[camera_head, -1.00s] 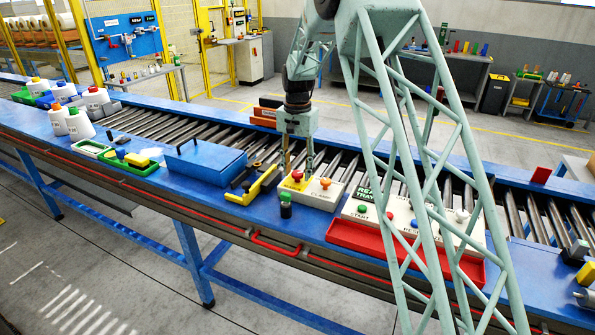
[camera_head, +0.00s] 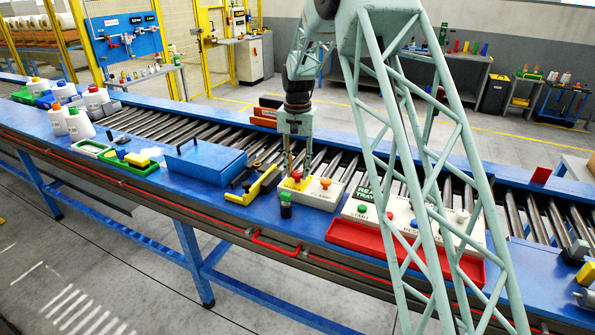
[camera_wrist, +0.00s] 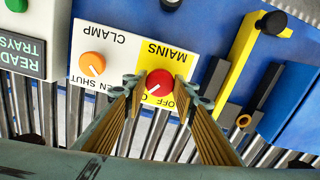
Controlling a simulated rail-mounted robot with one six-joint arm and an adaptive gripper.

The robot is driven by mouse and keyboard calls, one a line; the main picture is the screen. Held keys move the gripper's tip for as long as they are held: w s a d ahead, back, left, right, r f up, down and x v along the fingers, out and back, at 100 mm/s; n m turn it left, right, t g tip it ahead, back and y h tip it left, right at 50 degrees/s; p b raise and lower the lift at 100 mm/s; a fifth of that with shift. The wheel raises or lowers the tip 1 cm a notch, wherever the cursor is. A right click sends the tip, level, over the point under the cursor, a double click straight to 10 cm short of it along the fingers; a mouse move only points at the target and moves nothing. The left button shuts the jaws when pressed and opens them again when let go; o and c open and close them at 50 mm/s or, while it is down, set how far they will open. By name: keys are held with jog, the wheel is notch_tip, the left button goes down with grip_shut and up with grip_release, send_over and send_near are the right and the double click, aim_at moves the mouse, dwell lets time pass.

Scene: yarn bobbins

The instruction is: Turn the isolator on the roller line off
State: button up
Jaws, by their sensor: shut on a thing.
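The isolator is a red round knob (camera_wrist: 160,82) with a white pointer mark, on a yellow plate (camera_wrist: 157,52) marked MAINS, with OFF lettering beside it. In the wrist view the lettering is upside down and the pointer mark slants to the lower left. In the head view the knob (camera_head: 297,175) sits on a pale control box (camera_head: 318,195) on the line's near edge. My gripper (camera_wrist: 162,88) points down over the plate, its two fingers shut on the red knob from both sides. In the head view my gripper (camera_head: 298,172) partly hides the plate.
An orange CLAMP knob (camera_wrist: 92,64) is on the same box, close beside my fingers. A yellow-and-black handled piece (camera_head: 262,184), a dark post with a green top (camera_head: 285,204) and a blue lidded box (camera_head: 205,163) stand left. A READY TRAYS panel (camera_head: 362,210) and red tray (camera_head: 350,236) lie right.

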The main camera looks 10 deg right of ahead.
aim_at(297, 173)
jog(key=n, duration=1.6)
dwell(0.4)
jog(key=shift+r, duration=0.1)
dwell(0.4)
jog(key=o, duration=0.9)
jog(key=shift+c, duration=0.2)
notch_tip(297, 173, up, 12)
